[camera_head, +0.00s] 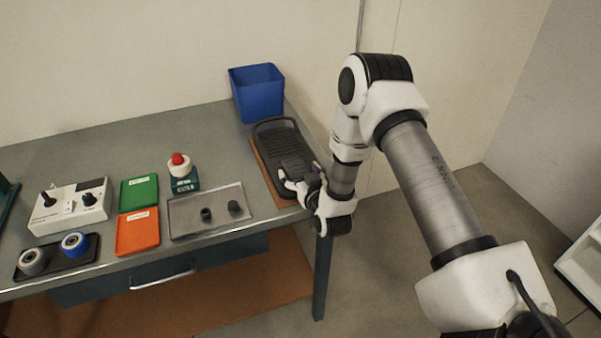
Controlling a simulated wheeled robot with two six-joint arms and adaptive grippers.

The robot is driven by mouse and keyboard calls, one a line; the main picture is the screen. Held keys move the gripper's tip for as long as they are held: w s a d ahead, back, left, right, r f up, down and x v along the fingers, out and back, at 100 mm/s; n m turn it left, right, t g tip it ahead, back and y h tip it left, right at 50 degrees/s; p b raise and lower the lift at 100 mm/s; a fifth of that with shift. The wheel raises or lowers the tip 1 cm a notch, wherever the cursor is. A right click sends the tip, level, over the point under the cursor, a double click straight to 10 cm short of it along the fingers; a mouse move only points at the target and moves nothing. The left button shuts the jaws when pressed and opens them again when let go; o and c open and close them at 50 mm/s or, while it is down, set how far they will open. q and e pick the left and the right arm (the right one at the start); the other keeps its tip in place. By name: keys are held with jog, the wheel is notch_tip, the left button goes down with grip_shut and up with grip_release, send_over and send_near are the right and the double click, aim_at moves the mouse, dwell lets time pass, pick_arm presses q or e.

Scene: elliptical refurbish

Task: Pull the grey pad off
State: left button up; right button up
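A dark grey ribbed pad (274,143) lies on a black foot pedal with a raised loop rim (275,122) at its far end. The pedal rests on a brown mat (257,157) at the right end of the table. My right gripper (291,179) is at the near end of the pedal, low over the pad's near right part. Its fingers are small and dark against the pedal, so I cannot tell whether they are open, shut or touching the pad. The gripper hides the near end of the pedal. My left gripper is not in view.
A blue bin (257,93) stands behind the pedal. To the left are a grey tray (190,223) with two dark parts, a red-topped button (179,164), green (139,192) and orange (137,231) trays, a white control box (69,206) and a black roller tray (57,265).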

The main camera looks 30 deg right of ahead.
jog(key=shift+c, duration=1.1)
jog(key=o, duration=0.8)
